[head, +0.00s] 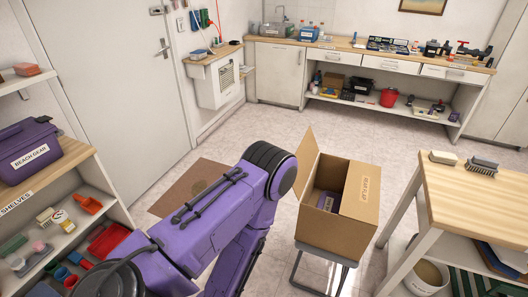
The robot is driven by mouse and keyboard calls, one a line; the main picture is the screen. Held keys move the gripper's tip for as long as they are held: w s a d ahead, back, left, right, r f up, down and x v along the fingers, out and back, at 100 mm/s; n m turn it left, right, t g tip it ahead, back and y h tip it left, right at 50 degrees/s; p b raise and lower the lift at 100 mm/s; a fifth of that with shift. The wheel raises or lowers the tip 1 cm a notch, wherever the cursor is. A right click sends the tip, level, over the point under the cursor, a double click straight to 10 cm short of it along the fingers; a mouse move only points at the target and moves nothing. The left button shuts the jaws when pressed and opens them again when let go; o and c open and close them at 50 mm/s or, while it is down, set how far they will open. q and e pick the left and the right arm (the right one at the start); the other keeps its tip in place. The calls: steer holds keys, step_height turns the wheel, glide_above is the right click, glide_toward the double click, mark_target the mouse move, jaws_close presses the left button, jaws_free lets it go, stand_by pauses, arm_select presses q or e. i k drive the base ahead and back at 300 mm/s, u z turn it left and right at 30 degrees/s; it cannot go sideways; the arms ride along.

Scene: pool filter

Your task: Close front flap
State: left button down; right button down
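An open brown cardboard box (330,232) stands on a grey stool (318,258) right of the picture's middle. One flap (305,160) stands up at its left. A panel with a white label (362,194) covers the right part of the top; the label is too small to read surely. I cannot tell which flap is the front one. My purple arm comes in from the lower left and bends down left of the box, apart from it in the picture. Neither gripper shows.
A wooden-topped table (480,200) with brushes stands close right of the box, a bucket (427,277) under it. Shelves (65,200) with a purple case (28,150) are at the left. A workbench (365,52) lines the back wall. Open floor lies behind the box.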

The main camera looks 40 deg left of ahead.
mark_target(306, 154)
steer(key=k, duration=0.35)
steer(key=u, duration=0.65)
steer(key=i, duration=1.65)
